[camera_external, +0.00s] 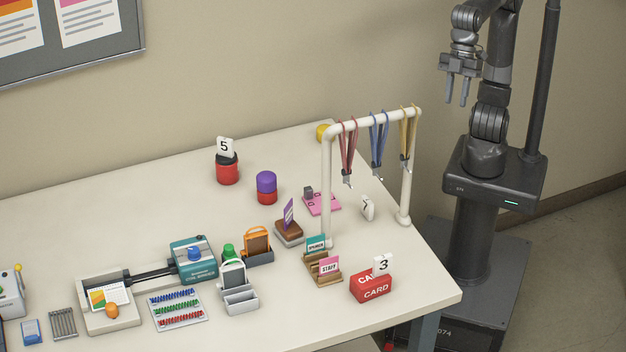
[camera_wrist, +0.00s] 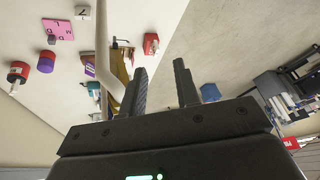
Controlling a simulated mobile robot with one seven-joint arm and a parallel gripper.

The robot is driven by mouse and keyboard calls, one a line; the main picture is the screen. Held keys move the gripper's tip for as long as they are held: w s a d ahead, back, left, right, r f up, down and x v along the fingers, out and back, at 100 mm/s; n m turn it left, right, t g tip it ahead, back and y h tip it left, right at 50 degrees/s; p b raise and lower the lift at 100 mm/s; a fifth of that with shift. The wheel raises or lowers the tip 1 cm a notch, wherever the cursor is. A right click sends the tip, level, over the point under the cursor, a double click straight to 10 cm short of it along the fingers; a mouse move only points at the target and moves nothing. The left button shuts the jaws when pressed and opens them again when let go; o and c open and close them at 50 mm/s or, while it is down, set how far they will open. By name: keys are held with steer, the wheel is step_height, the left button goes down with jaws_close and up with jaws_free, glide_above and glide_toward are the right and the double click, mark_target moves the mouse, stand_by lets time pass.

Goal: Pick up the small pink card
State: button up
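A small pink card (camera_external: 329,266) reading STAFF stands tilted in a wooden holder (camera_external: 323,280) near the table's right end. A teal card (camera_external: 316,243) stands behind it in the same holder. A flat pink square (camera_external: 326,207) with dark markings lies farther back; a small grey block (camera_external: 308,192) is on or against it. It also shows in the wrist view (camera_wrist: 57,29). My gripper (camera_external: 456,102) is raised, beyond the table's right edge, far from both pink things. Its fingers are apart and empty, also in the wrist view (camera_wrist: 166,88). The STAFF card cannot be made out there.
A white rack (camera_external: 373,120) with hanging lanyards stands between my arm and the holder. A red card box (camera_external: 371,287) with a 3 tag is right of the holder. A brown stamp-like block (camera_external: 289,230) with a purple card is behind left. The table's front right corner is clear.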

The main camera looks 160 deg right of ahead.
steer(key=w+d+m+h, duration=0.1)
steer(key=w+d+m, duration=0.1)
steer(key=w+d, duration=0.45)
steer(key=w+d+m, duration=0.2)
steer(key=w+d, duration=0.2)
steer(key=w, duration=0.6)
steer(key=m+g+h, duration=0.2)
steer(key=h, duration=0.1)
glide_above(329, 258)
steer(key=s+a, duration=0.3)
step_height(329, 258, down, 5)
steer(key=f, duration=0.9)
steer(key=d+f, duration=0.1)
steer(key=f, duration=0.8)
steer(key=w+f, duration=0.1)
steer(key=f, duration=0.8)
steer(key=shift+w+d+f, duration=0.1)
steer(key=shift+d+f, duration=0.1)
steer(key=shift+w+x, duration=0.15)
steer(key=shift+x, duration=1.35)
steer(key=shift+w+x, duration=0.15)
steer(key=shift+x, duration=1.35)
steer(key=shift+d+r, duration=0.15)
steer(key=shift+c, duration=0.2)
jaws_close()
